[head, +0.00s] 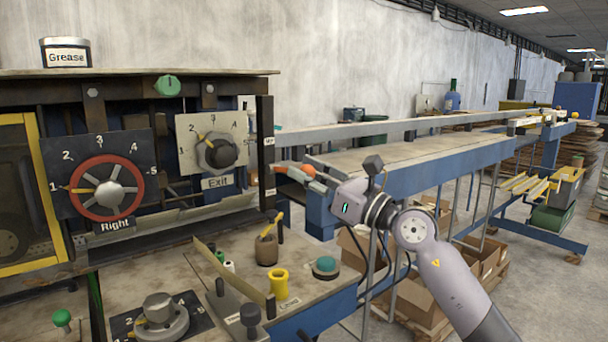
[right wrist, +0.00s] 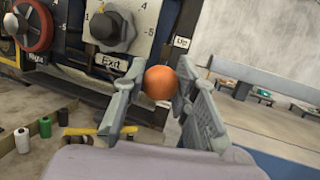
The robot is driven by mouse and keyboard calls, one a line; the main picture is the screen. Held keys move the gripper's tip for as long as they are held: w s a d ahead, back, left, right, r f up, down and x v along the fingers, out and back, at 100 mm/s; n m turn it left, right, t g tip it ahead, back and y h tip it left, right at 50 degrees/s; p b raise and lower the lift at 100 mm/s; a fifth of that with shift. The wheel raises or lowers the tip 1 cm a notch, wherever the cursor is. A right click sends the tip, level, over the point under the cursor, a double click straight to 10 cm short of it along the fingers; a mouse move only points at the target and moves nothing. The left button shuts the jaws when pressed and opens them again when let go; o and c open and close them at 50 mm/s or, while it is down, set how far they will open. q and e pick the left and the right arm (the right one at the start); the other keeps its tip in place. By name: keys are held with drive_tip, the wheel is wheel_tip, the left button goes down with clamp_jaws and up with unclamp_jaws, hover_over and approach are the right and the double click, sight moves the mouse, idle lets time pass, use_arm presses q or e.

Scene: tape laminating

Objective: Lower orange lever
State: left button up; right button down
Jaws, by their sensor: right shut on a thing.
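The orange lever's round knob (head: 308,170) shows at the right end of the machine panel, below the small "Up" label (right wrist: 181,42). In the right wrist view the orange knob (right wrist: 160,82) sits between the two grey fingers. My right gripper (head: 301,172) comes in from the right and is shut on the knob. The lever's shaft is mostly hidden behind the knob and fingers. My left gripper is not in view.
The machine panel carries a red "Right" dial (head: 108,190) and a dark "Exit" dial (head: 219,152). A yellow cup (head: 279,284) and a brown pot (head: 266,250) stand on the bench below. A long blue conveyor (head: 440,168) runs back behind my right arm.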

drive_tip(key=shift+w+a+f+b, duration=0.1)
drive_tip(key=shift+f+b, duration=0.95)
drive_tip(key=shift+f, duration=1.65)
drive_tip(key=c, duration=1.3)
unclamp_jaws()
drive_tip(key=shift+w, duration=0.1)
drive_tip(key=v, duration=1.2)
